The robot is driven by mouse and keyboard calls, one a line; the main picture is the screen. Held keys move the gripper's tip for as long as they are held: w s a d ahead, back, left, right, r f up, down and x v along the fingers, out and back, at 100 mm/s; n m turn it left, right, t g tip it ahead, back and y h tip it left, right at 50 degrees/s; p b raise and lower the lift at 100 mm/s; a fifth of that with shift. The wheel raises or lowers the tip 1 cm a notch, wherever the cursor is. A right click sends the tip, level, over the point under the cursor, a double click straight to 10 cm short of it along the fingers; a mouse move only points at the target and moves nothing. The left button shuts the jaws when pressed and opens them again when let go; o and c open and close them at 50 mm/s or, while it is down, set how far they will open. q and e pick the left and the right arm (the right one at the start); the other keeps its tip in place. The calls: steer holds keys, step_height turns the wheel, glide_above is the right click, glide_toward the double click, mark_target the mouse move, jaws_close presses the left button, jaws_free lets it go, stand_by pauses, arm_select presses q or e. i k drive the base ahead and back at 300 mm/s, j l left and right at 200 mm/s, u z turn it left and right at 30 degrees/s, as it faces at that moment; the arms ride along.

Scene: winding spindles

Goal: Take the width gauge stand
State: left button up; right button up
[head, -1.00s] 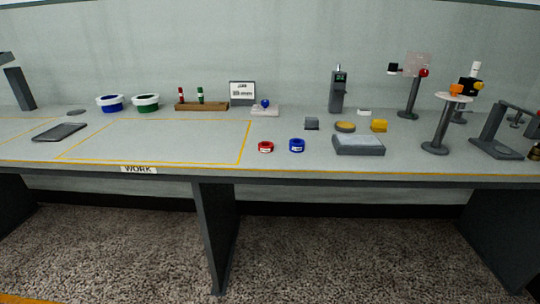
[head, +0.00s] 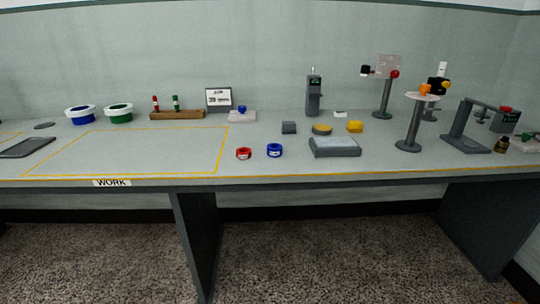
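No label marks the width gauge stand, and I cannot tell for sure which stand it is. At the right end of the bench is a dark angled stand (head: 465,134) with an arm reaching to a box (head: 505,121) that has a green display and a red top. A dark upright device (head: 314,96) with a small green display stands at the back. A post stand (head: 382,98) carries a clear plate and a red knob. A round-topped stand (head: 409,130) has an orange piece on it. Neither of my grippers is in view.
The bench (head: 120,165) has a clear yellow-outlined area marked WORK. Two tubs (head: 80,115) and a wooden rack (head: 178,115) stand behind. Bench legs (head: 197,240) stand below.

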mark_target(410, 145)
steer(key=i+l, duration=0.1)
steer(key=l, duration=0.25)
steer(key=i+l, duration=0.15)
steer(key=l, duration=0.2)
steer(key=i+l, duration=0.1)
steer(key=l, duration=0.25)
steer(key=i+l, duration=0.15)
steer(key=l, duration=0.2)
steer(key=i+l, duration=0.1)
steer(key=l, duration=0.25)
steer(key=z, duration=0.05)
